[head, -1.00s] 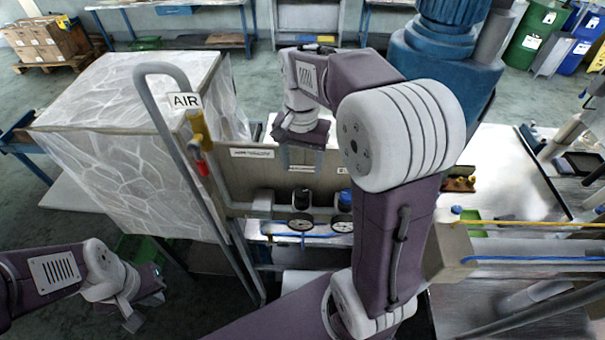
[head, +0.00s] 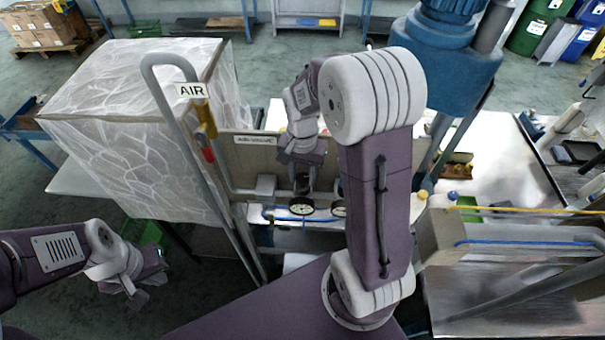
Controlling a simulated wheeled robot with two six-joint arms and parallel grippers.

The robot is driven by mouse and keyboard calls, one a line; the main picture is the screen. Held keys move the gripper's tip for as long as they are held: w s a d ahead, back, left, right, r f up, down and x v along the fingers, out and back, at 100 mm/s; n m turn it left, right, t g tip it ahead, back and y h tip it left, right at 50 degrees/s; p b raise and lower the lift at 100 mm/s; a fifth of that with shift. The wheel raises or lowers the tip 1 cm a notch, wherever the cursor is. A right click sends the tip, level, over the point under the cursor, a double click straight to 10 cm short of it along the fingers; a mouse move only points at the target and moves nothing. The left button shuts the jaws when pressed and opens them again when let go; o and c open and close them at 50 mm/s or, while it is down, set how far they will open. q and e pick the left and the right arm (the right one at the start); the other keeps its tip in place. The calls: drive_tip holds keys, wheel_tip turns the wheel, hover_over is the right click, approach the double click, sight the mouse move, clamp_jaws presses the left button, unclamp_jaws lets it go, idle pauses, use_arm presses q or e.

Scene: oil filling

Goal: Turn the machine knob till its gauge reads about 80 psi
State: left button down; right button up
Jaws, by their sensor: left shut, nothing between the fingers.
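The black machine knob (head: 302,188) stands on the front of the beige panel, with a black-rimmed round gauge (head: 301,206) just below it. The gauge's white face shows, but its reading is too small to make out. My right gripper (head: 301,180) points down at the knob, its fingers apart on either side of the knob's top. I cannot see any firm contact. My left gripper (head: 140,294) is shut and empty at the lower left, far from the panel. A second gauge (head: 338,208) is partly hidden by my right arm.
A grey pipe frame with an AIR sign (head: 192,90) and a yellow and red valve (head: 206,130) stands left of the panel. A wrapped crate (head: 130,90) is further left. A blue machine (head: 445,70) stands behind my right arm.

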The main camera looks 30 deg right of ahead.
sight(303, 178)
clamp_jaws()
drive_tip(key=n, duration=0.4)
drive_tip(key=shift+r+n, duration=0.1)
drive_tip(key=shift+n, duration=0.2)
drive_tip(key=o, duration=1.2)
unclamp_jaws()
drive_tip(key=shift+c, duration=0.2)
wheel_tip(303, 178, up, 8)
drive_tip(key=b, duration=0.2)
drive_tip(key=shift+b, duration=0.35)
drive_tip(key=shift+r, duration=0.5)
drive_tip(key=shift+d, duration=0.1)
